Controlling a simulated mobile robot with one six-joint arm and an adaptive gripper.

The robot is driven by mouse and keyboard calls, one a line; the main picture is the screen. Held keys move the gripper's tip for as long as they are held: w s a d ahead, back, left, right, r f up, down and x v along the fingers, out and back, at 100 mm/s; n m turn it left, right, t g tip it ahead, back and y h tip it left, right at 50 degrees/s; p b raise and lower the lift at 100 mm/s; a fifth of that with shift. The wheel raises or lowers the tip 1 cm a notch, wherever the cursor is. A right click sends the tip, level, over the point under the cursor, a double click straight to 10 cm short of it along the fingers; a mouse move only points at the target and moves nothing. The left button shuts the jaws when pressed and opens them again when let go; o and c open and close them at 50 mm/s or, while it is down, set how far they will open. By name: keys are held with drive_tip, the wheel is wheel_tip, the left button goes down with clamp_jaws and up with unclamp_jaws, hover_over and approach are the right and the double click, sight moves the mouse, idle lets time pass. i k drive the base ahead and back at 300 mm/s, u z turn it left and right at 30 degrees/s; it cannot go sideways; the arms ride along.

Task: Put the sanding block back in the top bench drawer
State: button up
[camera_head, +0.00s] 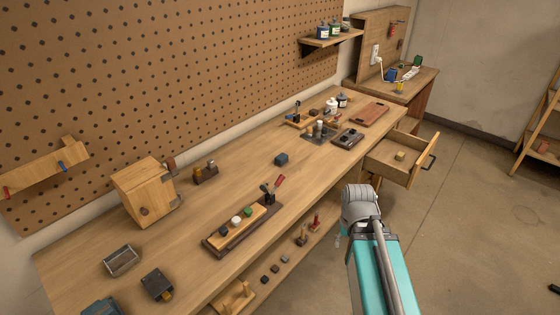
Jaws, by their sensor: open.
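A small dark blue-grey block (281,159) lies alone on the middle of the bench top; it may be the sanding block, but I cannot tell for sure. The bench drawer (387,171) at the right end is pulled out. A small tan-yellow block (400,155) lies inside it. My arm reaches up from the bottom, in front of the bench's front edge. A small grey part of what seems to be my gripper (339,240) shows left of the arm, open and apart from both blocks. The rest of it is hidden behind the arm.
A wooden tray (233,241) with small items lies at the bench's front edge. A wooden box (146,191) stands at the left. Bottles, a dark tray (347,138) and a reddish board (371,115) crowd the far end. Bench top around the blue-grey block is clear.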

sight(383, 145)
drive_tip(key=z, duration=0.1)
drive_tip(key=i, duration=1)
drive_tip(key=u, duration=0.05)
